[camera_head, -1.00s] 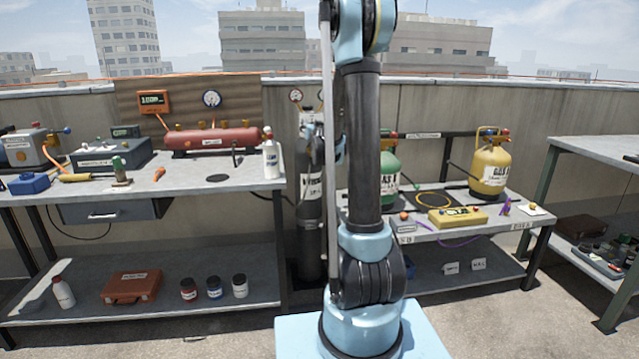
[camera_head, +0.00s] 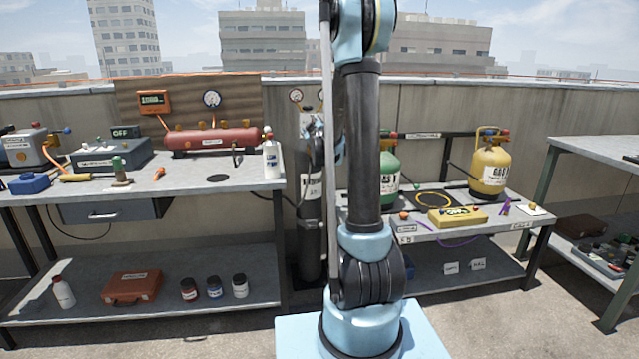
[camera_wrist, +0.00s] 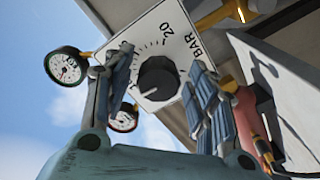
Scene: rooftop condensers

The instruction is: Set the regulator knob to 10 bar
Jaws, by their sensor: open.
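The regulator knob (camera_wrist: 158,78) is round and black, on a white dial plate (camera_wrist: 181,41) with black tick marks, "20" and "BAR". The plate looks tilted in the wrist view. A pale mark shows at the knob's lower left; I cannot read its exact setting. My gripper (camera_wrist: 161,62) is open, with one finger on each side of the knob in the picture. I see no clear contact with the knob. In the head view, the dark gas cylinder (camera_head: 310,225) with gauges stands behind my arm, which hides much of that area and the knob.
Two round gauges (camera_wrist: 68,66) (camera_wrist: 124,118) sit left of and below the plate. A workbench (camera_head: 240,180) with a red tank (camera_head: 210,139) stands left of the cylinder. A lower bench with a yellow cylinder (camera_head: 490,168) stands right. Clear floor shows at the lower right.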

